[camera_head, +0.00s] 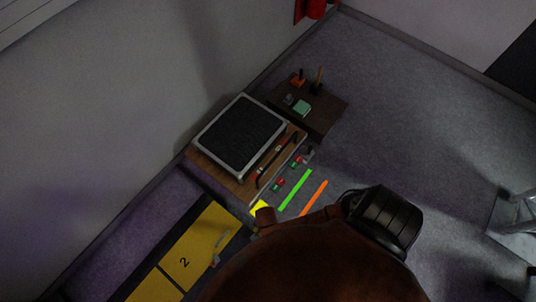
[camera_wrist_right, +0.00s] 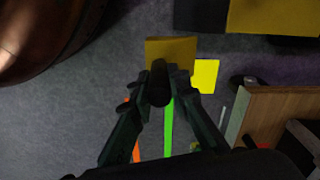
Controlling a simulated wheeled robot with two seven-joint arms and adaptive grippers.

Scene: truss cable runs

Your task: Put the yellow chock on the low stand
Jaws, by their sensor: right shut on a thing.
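In the right wrist view, my right gripper (camera_wrist_right: 162,82) is shut on the yellow chock, a dull yellow-brown block (camera_wrist_right: 170,49) at the fingertips. A dark rounded piece between the fingers hides part of the grip. The chock is not clearly visible in the head view, where a large copper-brown rounded form covers the bottom middle. A low dark brown stand (camera_head: 328,117) against the wall carries several small items; I cannot tell whether it is the task's low stand. My left gripper is not in view.
A wooden board (camera_head: 229,181) bears a dark framed panel (camera_head: 240,134). A yellow and black surface marked 2 (camera_head: 184,261) lies at lower left. Bright yellow (camera_wrist_right: 205,76), green (camera_head: 295,190) and orange (camera_head: 314,198) patches mark the grey floor.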

